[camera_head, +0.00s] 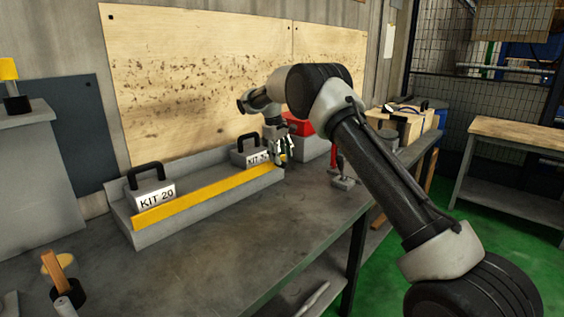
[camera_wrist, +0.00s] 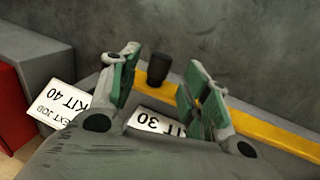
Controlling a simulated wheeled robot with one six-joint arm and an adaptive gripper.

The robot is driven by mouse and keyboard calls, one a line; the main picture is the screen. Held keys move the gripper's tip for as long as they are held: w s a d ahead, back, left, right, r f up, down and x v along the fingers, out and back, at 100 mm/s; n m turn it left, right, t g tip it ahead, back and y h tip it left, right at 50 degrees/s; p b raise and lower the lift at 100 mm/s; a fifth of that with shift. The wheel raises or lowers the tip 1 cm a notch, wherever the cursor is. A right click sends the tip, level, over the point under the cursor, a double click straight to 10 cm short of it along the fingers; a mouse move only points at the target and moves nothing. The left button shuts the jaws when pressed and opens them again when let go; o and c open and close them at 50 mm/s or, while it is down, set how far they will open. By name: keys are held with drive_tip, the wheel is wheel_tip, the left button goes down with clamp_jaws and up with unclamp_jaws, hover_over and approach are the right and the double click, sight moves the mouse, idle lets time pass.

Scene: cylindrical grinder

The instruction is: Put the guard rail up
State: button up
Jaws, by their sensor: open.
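The guard rail (camera_head: 205,195) is a yellow bar along the front edge of a grey tray (camera_head: 150,234) on the bench. It also shows in the wrist view (camera_wrist: 270,137), running from the middle to the lower right. A dark knob (camera_wrist: 158,68) stands at the rail's end in the wrist view. My gripper (camera_head: 280,158) is at the right end of the rail in the head view. In the wrist view, its green-padded fingers are apart, with the knob between them in the picture. I cannot tell whether they touch it.
A kit box labelled KIT 20 (camera_head: 155,192) and another kit box (camera_head: 251,152) stand behind the rail. Labels KIT 40 (camera_wrist: 60,103) and KIT 30 (camera_wrist: 152,121) show in the wrist view. A red box (camera_head: 298,124) is behind my gripper.

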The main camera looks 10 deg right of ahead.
drive_tip(key=v, duration=0.8)
drive_tip(key=shift+r, duration=0.15)
wheel_tip(320, 180, down, 6)
drive_tip(key=s+g, duration=0.1)
drive_tip(key=s, duration=0.2)
drive_tip(key=s+d+r+m+t, duration=0.1)
drive_tip(key=s+d+r, duration=0.3)
drive_tip(key=s, duration=1.3)
drive_tip(key=s+d+r+m+t+y, duration=0.1)
drive_tip(key=s+d+r+m, duration=0.2)
drive_tip(key=s, duration=1.4)
drive_tip(key=s+d+r+m+t+y, duration=0.1)
drive_tip(key=s+d+r+m, duration=0.2)
drive_tip(key=s+d, duration=0.7)
drive_tip(key=s+r, duration=0.1)
drive_tip(key=s, duration=0.6)
drive_tip(key=shift+s+d+r, duration=0.3)
drive_tip(key=shift+s+d, duration=0.1)
drive_tip(key=shift+s+d+r+t, duration=0.15)
drive_tip(key=shift+d+r+t, duration=0.15)
drive_tip(key=shift+r, duration=0.15)
drive_tip(key=shift+c, duration=0.3)
